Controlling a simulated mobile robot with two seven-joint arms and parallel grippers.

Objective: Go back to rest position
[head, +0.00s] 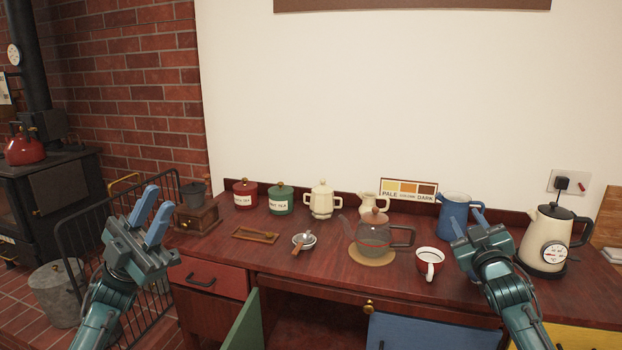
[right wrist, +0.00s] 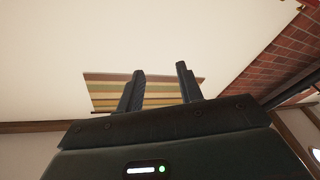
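My left gripper (head: 152,212) is raised at the left, in front of the metal rack and left of the counter. Its two blue fingers are apart and nothing is between them. My right gripper (head: 466,218) is raised over the right part of the counter. It hides part of the blue jug (head: 454,204) behind it. In the right wrist view its two fingers (right wrist: 160,85) stand apart, with only the wall and a striped panel (right wrist: 100,92) behind them. Both grippers are empty.
A green cabinet door (head: 243,328) stands open below. A stove (head: 45,200) is at the far left.

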